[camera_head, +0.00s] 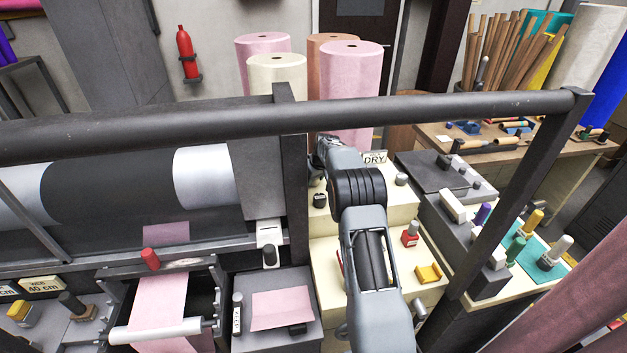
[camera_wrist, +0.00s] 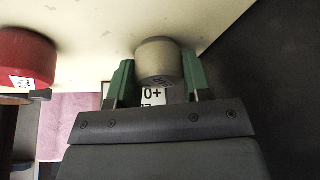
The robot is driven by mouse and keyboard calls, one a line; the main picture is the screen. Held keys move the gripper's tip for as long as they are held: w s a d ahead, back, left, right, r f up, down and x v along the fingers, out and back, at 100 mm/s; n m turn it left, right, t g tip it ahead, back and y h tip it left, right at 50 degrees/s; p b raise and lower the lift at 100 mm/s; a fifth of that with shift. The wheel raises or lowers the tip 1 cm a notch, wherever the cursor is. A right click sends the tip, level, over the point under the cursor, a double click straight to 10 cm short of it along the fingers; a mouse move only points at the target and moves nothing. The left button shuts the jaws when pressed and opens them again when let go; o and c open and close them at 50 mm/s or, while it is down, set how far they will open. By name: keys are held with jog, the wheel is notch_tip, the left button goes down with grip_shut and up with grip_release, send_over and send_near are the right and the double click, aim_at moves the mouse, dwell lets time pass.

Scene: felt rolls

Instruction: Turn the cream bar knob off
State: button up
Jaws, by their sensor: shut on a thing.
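In the wrist view my gripper (camera_wrist: 157,78) has its two green fingers on either side of a cream-grey rounded knob (camera_wrist: 160,58). The gripper is shut on this knob, with one finger at its left side and one at its right. Small dark marks show on the knob's lower face. A white label with dark print (camera_wrist: 152,96) shows partly between the fingers, just below the knob. In the head view my arm covers the middle of the cream cabinet, and I cannot make out the gripper or the held knob there.
A red round part (camera_wrist: 25,58) is left of the gripper in the wrist view. In the head view, a cream cabinet (camera_head: 385,275) carries a red knob piece (camera_head: 410,234) and a yellow piece (camera_head: 429,273). A dark rail (camera_head: 430,107) crosses above, with pink felt rolls (camera_head: 351,85) behind.

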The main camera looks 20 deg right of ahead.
jog(key=n+y+b, duration=0.1)
jog(key=n, duration=0.1)
jog(key=shift+d+f+n, duration=0.1)
jog(key=shift+n, duration=0.3)
jog(key=n+y, duration=0.1)
jog(key=n, duration=0.1)
jog(key=shift+n+g, duration=0.3)
jog(key=shift+g, duration=0.1)
jog(key=n+p, duration=0.2)
jog(key=n, duration=0.1)
jog(key=shift+r+g+y, duration=0.3)
jog(key=shift+g+y, duration=0.1)
jog(key=shift+f+n+g+p, duration=0.1)
jog(key=shift+n+g+p, duration=0.2)
jog(key=shift+n+p, duration=0.65)
jog(key=shift+p, duration=0.3)
jog(key=o, duration=0.9)
jog(key=shift+f, duration=0.1)
jog(key=p+v, duration=0.3)
jog(key=v, duration=0.9)
jog(key=shift+w+p, duration=0.15)
jog(key=shift+p, duration=0.15)
